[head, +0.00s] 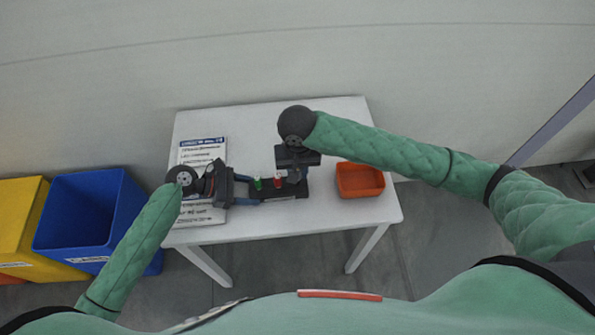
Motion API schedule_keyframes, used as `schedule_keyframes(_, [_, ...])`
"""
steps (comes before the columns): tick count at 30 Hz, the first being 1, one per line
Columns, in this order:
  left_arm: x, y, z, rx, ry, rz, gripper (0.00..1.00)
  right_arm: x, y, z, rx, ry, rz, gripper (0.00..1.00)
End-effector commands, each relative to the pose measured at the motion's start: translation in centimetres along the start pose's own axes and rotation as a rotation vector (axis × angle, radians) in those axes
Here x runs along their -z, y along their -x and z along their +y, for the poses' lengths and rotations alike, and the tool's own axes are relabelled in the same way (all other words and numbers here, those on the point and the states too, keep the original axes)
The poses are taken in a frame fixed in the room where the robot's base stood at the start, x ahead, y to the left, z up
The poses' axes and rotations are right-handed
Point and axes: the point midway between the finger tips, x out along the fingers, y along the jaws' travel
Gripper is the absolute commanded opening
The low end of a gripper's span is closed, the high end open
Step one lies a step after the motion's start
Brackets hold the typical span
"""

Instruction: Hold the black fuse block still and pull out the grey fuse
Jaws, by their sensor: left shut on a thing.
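The black fuse block (292,189) lies on the white table, near its middle. A green fuse (257,184) stands at its left part and a red and white fuse (278,181) near its middle. I cannot make out the grey fuse; my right gripper covers part of the block's far right side. My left gripper (252,190) comes in from the left and is shut on the left end of the block. My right gripper (298,165) points down over the block's right part. Its fingertips are hidden, so its opening does not show.
An orange tray (360,193) stands on the table (330,222) right of the block. A printed sheet (204,152) lies at the left, partly under my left gripper. Blue (90,215) and yellow (20,220) bins stand on the floor at left. The table's front strip is clear.

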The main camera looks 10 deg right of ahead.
Motion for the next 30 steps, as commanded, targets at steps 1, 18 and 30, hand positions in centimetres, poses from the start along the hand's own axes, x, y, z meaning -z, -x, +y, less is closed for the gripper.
schedule_keyframes(1, [0.0, 0.0, 0.0, 0.0, 0.0, 0.0, 0.25, 0.0, 0.1, 0.0, 0.0, 0.0, 0.0, 0.0])
schedule_keyframes(18, [0.0, 0.0, 0.0, 0.0, 0.0, 0.0, 0.25, 0.0, 1.5, 0.0, 0.001, 0.001, 0.0, 0.0])
schedule_keyframes(30, [0.0, 0.0, 0.0, 0.0, 0.0, 0.0, 0.25, 0.0, 2.5, 0.0, 0.0, 0.0, 0.001, 0.0])
